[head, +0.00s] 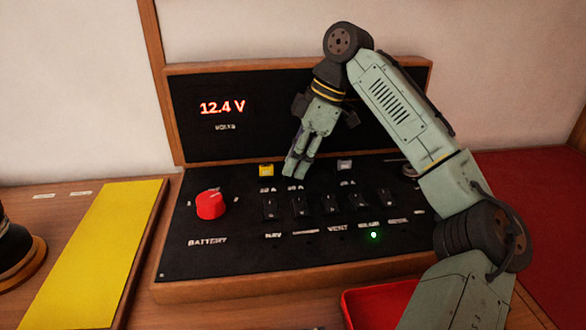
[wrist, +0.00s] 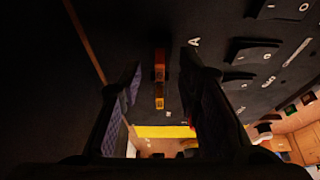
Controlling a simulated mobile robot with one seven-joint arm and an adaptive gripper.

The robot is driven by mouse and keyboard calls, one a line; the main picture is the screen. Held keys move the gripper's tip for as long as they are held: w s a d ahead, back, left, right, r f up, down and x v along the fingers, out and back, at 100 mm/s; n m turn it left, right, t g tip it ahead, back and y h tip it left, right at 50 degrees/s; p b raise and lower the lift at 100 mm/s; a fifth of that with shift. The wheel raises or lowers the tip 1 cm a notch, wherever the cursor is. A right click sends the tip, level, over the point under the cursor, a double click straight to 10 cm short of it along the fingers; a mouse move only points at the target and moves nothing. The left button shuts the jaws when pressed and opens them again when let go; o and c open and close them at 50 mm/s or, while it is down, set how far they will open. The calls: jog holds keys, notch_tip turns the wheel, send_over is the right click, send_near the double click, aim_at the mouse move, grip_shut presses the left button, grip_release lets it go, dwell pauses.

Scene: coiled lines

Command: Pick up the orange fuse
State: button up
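The orange fuse (wrist: 160,72) shows in the wrist view as a small upright orange block against the black panel, between my fingers in the picture with dark gaps on both sides. In the head view I cannot make it out; my gripper (head: 296,177) covers that part of the panel. My gripper points down at the fuse row, just right of the yellow fuse (head: 266,170). In the wrist view my gripper (wrist: 163,65) is open, its fingers well apart and holding nothing. Whether the fingertips touch the panel cannot be told.
A grey-blue fuse (head: 345,165) sits to the right in the same row. Several black switches (head: 331,203) and a red battery knob (head: 211,204) stand in front. The upright display panel (head: 222,107) is close behind. A red tray (head: 372,308) is at the front.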

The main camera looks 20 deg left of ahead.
grip_shut()
dwell(0.3)
jog(key=shift+r, duration=0.15)
